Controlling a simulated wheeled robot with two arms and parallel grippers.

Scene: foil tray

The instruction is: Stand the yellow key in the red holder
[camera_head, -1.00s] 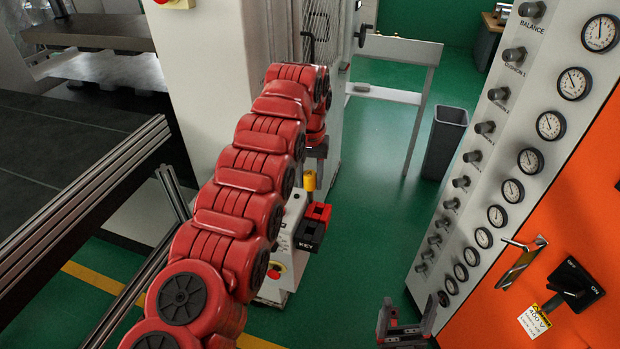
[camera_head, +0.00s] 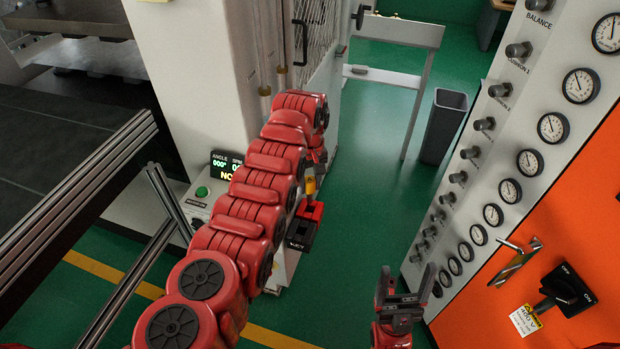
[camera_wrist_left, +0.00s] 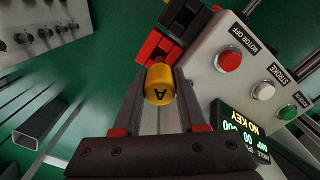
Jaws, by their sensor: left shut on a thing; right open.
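The yellow key (camera_head: 311,186) is held in my left gripper (camera_head: 314,172). In the left wrist view the yellow key (camera_wrist_left: 160,83), marked "A", sits between the fingertips of my left gripper (camera_wrist_left: 160,100). The red holder (camera_head: 312,210) is right under the key in the head view, with a black part labelled KEY. In the left wrist view the red holder (camera_wrist_left: 155,47) is just beyond the key, partly hidden by it. I cannot tell whether key and holder touch. My right gripper (camera_head: 405,290) is open and empty, low and apart to the right.
A white machine panel has buttons and a display (camera_wrist_left: 240,130) reading "NO KEY". A gauge panel (camera_head: 490,200) with an orange front stands at the right. A grey bin (camera_head: 443,126) stands on the green floor. An aluminium rail (camera_head: 80,195) runs at the left.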

